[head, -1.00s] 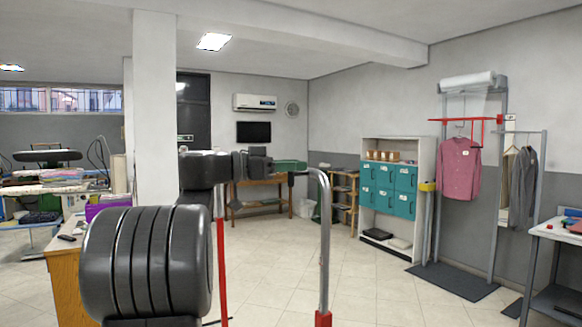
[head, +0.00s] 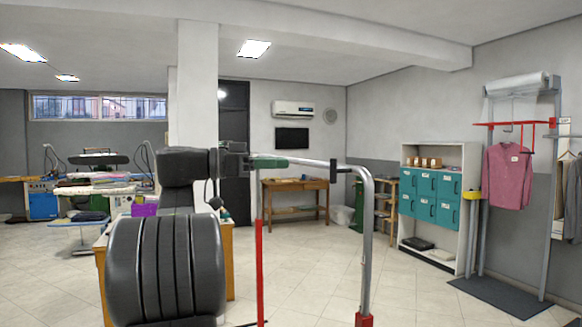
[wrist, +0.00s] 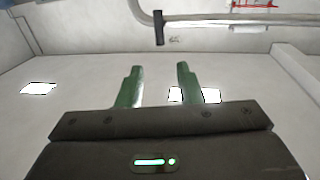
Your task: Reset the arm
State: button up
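My gripper (wrist: 158,75) is open in the wrist view, with its two green fingers apart and nothing between them. Behind the fingers in that view are pale ceiling and bright lamps. In the head view my gripper (head: 268,162) shows as a small green part at the end of my dark arm, raised and roughly level. The arm's large dark link fills the lower left and hides part of the room. I see nothing held.
A silver rail (head: 367,215) with a dark-ended bar stands close to my gripper. A red upright (head: 260,275) is near it. A wooden counter (head: 103,285) is partly hidden behind my arm. A white pillar (head: 197,90) stands behind. Tiled floor is clear toward the teal lockers (head: 430,197).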

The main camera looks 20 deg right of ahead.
aim_at(333, 168)
jog(key=shift+a, duration=0.1)
dwell(0.3)
jog(key=d+p, duration=0.1)
jog(key=d, duration=0.3)
jog(key=s+d, duration=0.1)
jog(key=d, duration=0.4)
jog(key=d+p, duration=0.1)
jog(key=d, duration=0.3)
jog(key=shift+s+d+f+p, duration=0.3)
jog(key=shift+d+f, duration=0.1)
jog(key=shift+a+f, duration=0.1)
jog(key=shift+f, duration=0.3)
